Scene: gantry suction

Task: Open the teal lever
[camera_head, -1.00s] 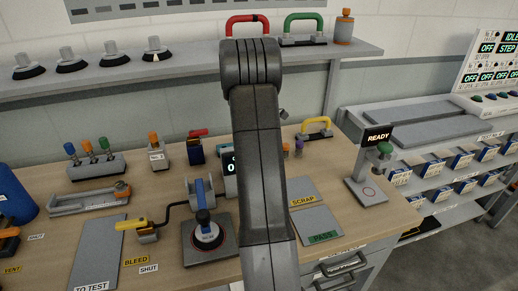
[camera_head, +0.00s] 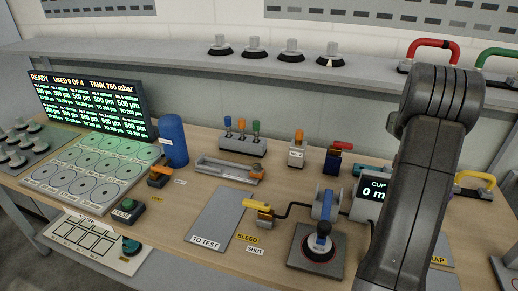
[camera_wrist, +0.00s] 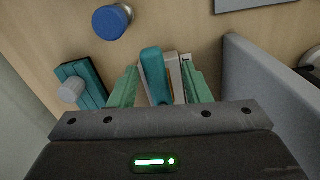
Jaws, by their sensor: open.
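The teal lever (camera_wrist: 154,74) shows in the wrist view, upright in the picture, beside a pale grey part of its mount (camera_wrist: 176,76). My gripper (camera_wrist: 160,70) is open, with one green finger on each side of the lever and its mount. Gaps show beside both; I cannot tell whether a finger touches. In the head view my arm hides my gripper. A teal part (camera_head: 371,168) shows behind the cup display there; I cannot tell whether it is the lever.
In the wrist view, a teal block with a grey knob (camera_wrist: 79,88) is at left, a blue round cap (camera_wrist: 112,21) above, and a grey wall (camera_wrist: 262,92) close at right. In the head view, the yellow bleed lever (camera_head: 257,206) and blue-handled device (camera_head: 321,240) stand left of my arm.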

